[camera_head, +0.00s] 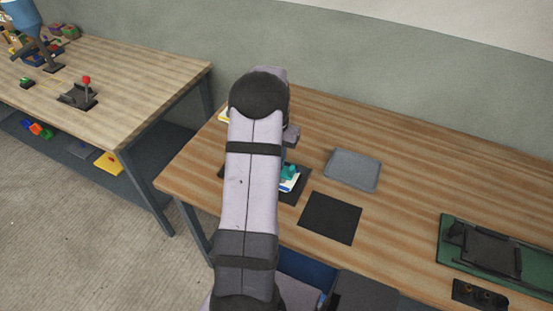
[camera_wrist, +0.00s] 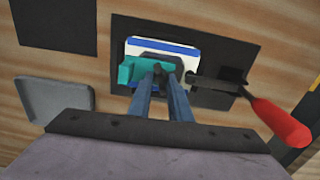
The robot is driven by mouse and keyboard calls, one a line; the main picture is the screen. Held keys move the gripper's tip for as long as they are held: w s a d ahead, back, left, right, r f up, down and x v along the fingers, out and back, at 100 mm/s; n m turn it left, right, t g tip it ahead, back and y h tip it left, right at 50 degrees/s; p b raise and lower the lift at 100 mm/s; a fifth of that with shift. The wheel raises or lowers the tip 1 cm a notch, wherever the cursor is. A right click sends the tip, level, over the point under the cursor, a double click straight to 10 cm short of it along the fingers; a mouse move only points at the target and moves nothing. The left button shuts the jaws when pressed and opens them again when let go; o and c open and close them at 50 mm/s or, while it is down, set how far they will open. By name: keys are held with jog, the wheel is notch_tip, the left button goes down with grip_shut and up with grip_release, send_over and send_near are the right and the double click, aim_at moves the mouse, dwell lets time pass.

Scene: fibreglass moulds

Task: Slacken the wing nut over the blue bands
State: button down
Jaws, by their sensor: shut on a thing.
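A white block with blue bands (camera_wrist: 165,42) lies on a black plate (camera_wrist: 225,55) in the wrist view. A teal piece (camera_wrist: 128,72) sits over the block; it also shows beside my arm in the head view (camera_head: 289,170). My gripper (camera_wrist: 161,80) has its two blue-grey fingers closed in on a small dark part, apparently the wing nut (camera_wrist: 160,71), above the block. The fingers hide much of the nut, so its wings and thread are not clear. In the head view my arm hides the gripper.
A red-handled lever (camera_wrist: 280,121) reaches in close on the right of the block. A grey tray (camera_head: 352,170) and a black mat (camera_head: 330,218) lie nearby. A green board (camera_head: 500,268) stands further right. The wooden bench (camera_head: 410,195) between is bare.

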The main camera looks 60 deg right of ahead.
jog(key=shift+n, duration=0.6)
dwell(0.3)
jog(key=n, duration=0.4)
jog(key=shift+w+r+n, duration=0.1)
jog(key=shift+w+n, duration=0.05)
jog(key=shift+n, duration=0.25)
jog(key=n, duration=0.5)
jog(key=shift+w, duration=0.1)
jog(key=shift+n, duration=0.3)
jog(key=c, duration=1.6)
grip_release()
jog(key=shift+a+r+b, duration=0.1)
jog(key=shift+r+b, duration=1.15)
jog(key=shift+r, duration=2.4)
